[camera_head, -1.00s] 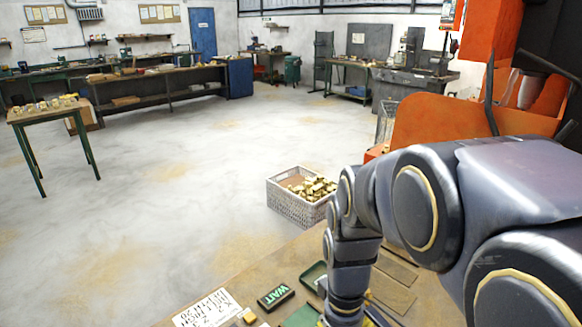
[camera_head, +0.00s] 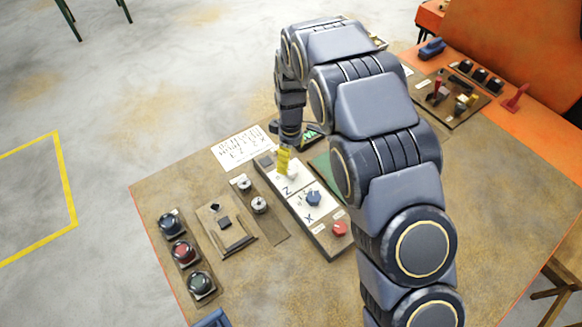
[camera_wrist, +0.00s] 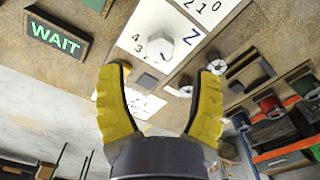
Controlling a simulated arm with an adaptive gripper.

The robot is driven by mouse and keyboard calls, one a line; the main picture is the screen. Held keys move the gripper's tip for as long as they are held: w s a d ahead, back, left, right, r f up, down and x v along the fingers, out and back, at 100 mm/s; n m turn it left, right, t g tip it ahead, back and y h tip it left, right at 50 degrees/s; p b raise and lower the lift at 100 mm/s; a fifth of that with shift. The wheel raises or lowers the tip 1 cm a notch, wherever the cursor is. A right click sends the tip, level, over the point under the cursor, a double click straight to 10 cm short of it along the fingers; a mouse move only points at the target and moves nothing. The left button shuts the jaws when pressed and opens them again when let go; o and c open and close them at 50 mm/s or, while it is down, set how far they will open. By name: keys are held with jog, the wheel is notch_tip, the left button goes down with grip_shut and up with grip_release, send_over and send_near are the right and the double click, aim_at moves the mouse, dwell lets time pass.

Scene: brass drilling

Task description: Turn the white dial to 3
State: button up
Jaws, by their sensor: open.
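The white dial (camera_wrist: 158,46) sits on a white plate marked Z, with a 4 and a 3 showing beside it in the wrist view. Where its pointer stands is hard to tell. My gripper (camera_wrist: 163,72) is open, its yellow fingers spread to either side below the dial in that picture, with nothing between them. In the head view my gripper (camera_head: 284,160) is over the panel, right at the white dial (camera_head: 291,175) and partly covering it. I cannot tell whether it touches.
On the same panel are a blue dial (camera_head: 313,198) marked X and a red knob (camera_head: 340,228). A green-lit WAIT sign (camera_wrist: 55,38) stands near. Several buttons (camera_head: 183,252) and two metal knobs (camera_head: 259,205) lie to the left.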

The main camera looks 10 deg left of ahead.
aim_at(291, 170)
notch_tip(291, 170, down, 6)
jog(key=shift+r, duration=0.25)
grip_shut()
